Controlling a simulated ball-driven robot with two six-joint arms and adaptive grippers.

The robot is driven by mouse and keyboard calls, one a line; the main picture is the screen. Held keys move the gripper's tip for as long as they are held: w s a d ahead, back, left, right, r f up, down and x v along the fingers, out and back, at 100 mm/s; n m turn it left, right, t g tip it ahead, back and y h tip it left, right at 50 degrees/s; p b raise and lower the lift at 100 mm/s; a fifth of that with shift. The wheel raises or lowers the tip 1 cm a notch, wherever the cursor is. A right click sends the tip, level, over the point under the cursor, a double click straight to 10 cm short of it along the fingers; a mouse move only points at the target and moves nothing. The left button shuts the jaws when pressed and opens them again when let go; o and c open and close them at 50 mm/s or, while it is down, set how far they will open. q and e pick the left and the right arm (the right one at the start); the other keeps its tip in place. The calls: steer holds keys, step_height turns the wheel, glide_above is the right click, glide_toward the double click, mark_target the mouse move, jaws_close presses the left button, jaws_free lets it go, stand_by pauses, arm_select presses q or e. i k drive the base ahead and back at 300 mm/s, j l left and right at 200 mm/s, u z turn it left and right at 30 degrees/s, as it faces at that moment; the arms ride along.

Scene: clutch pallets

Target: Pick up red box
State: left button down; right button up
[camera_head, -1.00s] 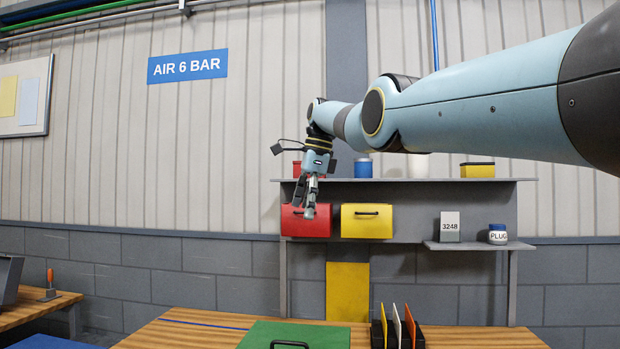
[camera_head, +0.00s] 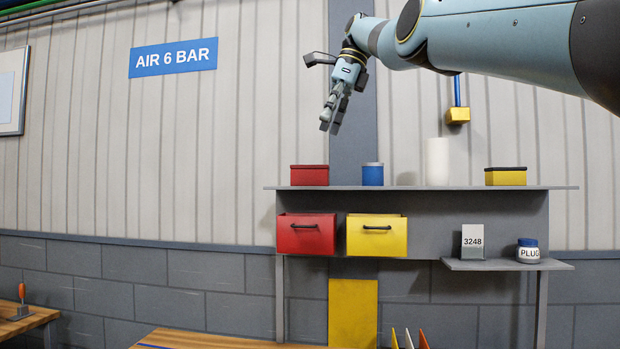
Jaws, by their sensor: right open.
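A small red box (camera_head: 309,176) with a dark rim stands upright on the left end of the grey top shelf (camera_head: 450,188). Below the shelf hangs a larger red bin (camera_head: 306,240) with a black handle. My right gripper (camera_head: 331,122) is open and empty. It shows above and slightly right of the red box, apart from it, with its fingers pointing down and to the left. My left gripper is not in view.
On the shelf, right of the red box, stand a blue can (camera_head: 372,174), a white cylinder (camera_head: 437,162) and a yellow box (camera_head: 506,177). A yellow bin (camera_head: 377,236) hangs beside the red bin.

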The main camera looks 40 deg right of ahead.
mark_target(300, 176)
steer(key=i+l, duration=1.05)
steer(key=l, duration=0.25)
